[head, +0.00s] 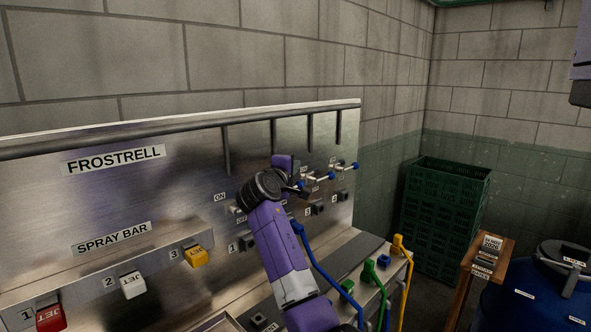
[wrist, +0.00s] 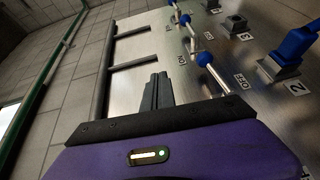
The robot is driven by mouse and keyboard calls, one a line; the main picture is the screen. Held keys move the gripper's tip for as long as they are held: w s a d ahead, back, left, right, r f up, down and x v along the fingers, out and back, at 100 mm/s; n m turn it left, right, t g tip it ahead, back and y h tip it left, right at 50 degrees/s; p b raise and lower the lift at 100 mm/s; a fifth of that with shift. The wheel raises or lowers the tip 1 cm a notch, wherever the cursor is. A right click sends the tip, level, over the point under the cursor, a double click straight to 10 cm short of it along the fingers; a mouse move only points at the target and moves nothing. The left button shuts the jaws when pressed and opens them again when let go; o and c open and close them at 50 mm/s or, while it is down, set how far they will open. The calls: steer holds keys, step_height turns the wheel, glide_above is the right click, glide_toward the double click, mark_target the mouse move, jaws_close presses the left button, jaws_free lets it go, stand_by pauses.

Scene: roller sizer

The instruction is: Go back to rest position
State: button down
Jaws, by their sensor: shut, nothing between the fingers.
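My purple arm reaches up to the steel panel in the head view. My gripper (wrist: 155,92) shows in the wrist view with its dark fingers together and nothing between them. It is in front of the panel (wrist: 130,25), close to a row of levers with blue knobs. One blue-knobbed lever (wrist: 205,59) lies just right of the fingers in the wrist view, apart from them. In the head view the levers (head: 345,166) are right of my wrist, and my wrist partly hides the panel there. The fingertips are hard to make out in the head view.
Spray bar buttons in red (head: 50,317), white (head: 133,285) and yellow (head: 195,256) sit at the left. Green crates (head: 445,215), a wooden stand (head: 480,270) and a blue drum (head: 530,300) are at the right.

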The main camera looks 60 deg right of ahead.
steer(key=shift+s+a+r, duration=0.2)
steer(key=shift+a+r, duration=0.15)
steer(key=shift+r, duration=0.05)
stand_by(0.4)
